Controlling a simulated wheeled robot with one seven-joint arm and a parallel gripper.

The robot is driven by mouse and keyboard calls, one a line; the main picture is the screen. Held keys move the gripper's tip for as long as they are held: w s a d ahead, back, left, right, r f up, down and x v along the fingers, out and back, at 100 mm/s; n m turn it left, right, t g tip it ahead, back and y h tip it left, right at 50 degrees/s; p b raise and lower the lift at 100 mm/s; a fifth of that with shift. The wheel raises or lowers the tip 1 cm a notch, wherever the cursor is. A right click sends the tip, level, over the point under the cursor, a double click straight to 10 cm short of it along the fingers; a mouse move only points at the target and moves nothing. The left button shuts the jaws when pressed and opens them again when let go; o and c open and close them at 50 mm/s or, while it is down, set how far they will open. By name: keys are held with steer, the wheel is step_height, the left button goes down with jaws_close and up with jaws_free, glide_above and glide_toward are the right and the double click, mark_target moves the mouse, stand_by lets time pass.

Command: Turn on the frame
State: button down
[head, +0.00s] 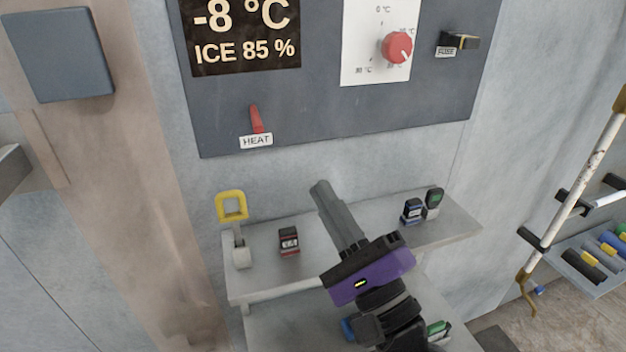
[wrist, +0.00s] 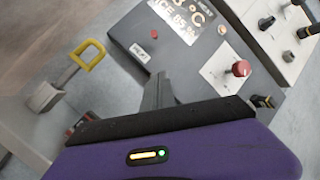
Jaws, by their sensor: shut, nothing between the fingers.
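The dark grey control panel (head: 350,115) hangs on the wall and shows in both views. Its display (head: 243,35) reads -8 °C and ICE 85 %. Below the display is a red lever (head: 257,119), tilted slightly left of upright, above a HEAT label (head: 256,141). The label also shows in the wrist view (wrist: 139,53). A red dial (head: 397,47) sits on a white scale plate at the panel's upper right. My gripper (head: 319,186) is shut and empty, below and right of the lever and apart from it. Its fingers also show in the wrist view (wrist: 158,88), pointing towards the panel.
A FUSE part (head: 458,42) sits at the panel's right. A shelf (head: 460,226) below carries a yellow-handled item (head: 232,207) and small blocks: red-black (head: 289,241), blue-black (head: 412,210) and green-black (head: 433,203). A rusty white pole (head: 582,165) stands right. The wall between shelf and panel is clear.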

mark_target(256, 118)
steer(key=w+a+r+p, duration=0.4)
steer(key=a+r+p, duration=0.1)
steer(key=a+r, duration=0.1)
steer(key=shift+w+a+p, duration=0.35)
steer(key=shift+s+r+p, duration=0.25)
steer(key=shift+r+p, duration=0.25)
stand_by(0.6)
steer(key=shift+s+d+r+p, duration=0.1)
steer(key=shift+s+r+p, duration=0.1)
steer(key=shift+r+p, duration=0.35)
steer(key=shift+s+r+p, duration=0.15)
steer(key=shift+r+p, duration=0.25)
steer(key=shift+p, duration=0.1)
steer(key=shift+d+f, duration=0.1)
steer(key=shift+f, duration=0.05)
